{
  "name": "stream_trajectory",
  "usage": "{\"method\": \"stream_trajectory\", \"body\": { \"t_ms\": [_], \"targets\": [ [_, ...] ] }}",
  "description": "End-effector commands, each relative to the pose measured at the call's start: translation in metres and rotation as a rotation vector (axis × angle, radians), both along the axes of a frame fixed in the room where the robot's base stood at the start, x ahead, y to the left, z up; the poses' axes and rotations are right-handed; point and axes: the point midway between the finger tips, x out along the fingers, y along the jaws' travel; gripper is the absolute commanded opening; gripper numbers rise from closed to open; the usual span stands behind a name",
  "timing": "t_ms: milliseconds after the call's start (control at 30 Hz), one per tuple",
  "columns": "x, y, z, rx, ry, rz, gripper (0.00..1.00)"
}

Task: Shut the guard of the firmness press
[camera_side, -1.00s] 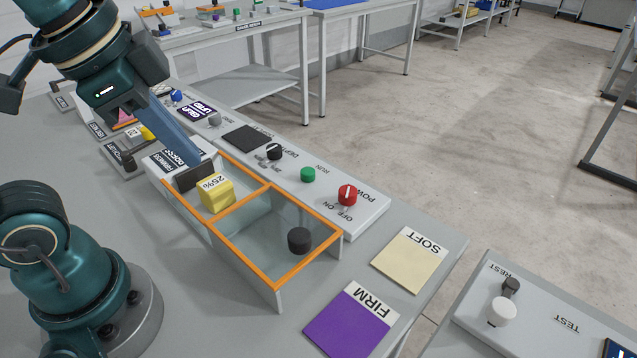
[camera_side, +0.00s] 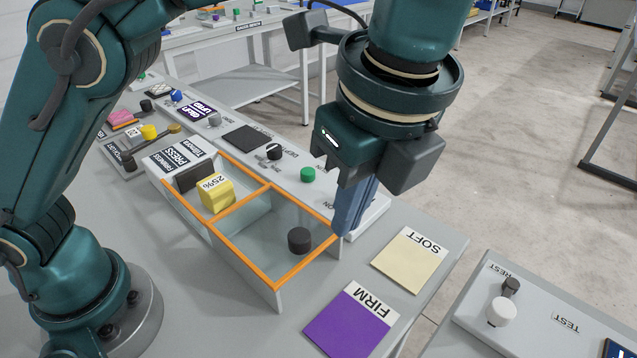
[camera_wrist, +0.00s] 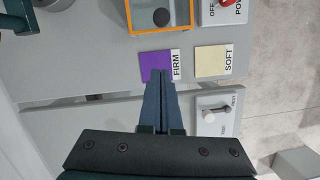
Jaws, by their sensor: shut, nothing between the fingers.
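The firmness press (camera_side: 205,150) is a pale box with its name on top. An orange-edged clear guard frame (camera_side: 255,279) runs from it toward the right, with a crossbar between two bays. A yellow 25% block (camera_side: 216,197) and a dark plate sit in the left bay; a black round knob (camera_side: 299,240) is in the right bay. My gripper (camera_side: 343,230) is shut and empty, pointing down by the frame's right end; contact cannot be told. In the wrist view its tips (camera_wrist: 161,72) appear over the purple FIRM card, and part of the frame (camera_wrist: 163,32) shows at the top.
The purple FIRM card (camera_side: 346,325) and cream SOFT card (camera_side: 408,262) lie right of the frame. Behind it is a panel with a green RUN button (camera_side: 308,175); my gripper hides its power knob in the side view. A second bench with a REST lever (camera_side: 502,310) stands at right.

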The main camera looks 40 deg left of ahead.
Motion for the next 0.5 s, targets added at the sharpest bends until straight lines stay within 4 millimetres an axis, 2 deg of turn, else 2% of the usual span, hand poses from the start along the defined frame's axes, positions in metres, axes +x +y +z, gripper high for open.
{"method": "stream_trajectory", "body": {
  "t_ms": [33, 133, 500],
  "targets": [
    [-0.004, -0.004, -0.007, 0.016, 0.016, -0.018, 0.0],
    [-0.008, -0.008, -0.011, 0.024, 0.023, -0.034, 0.0],
    [-0.007, -0.001, -0.034, 0.024, 0.023, -0.031, 0.0]
  ]
}}
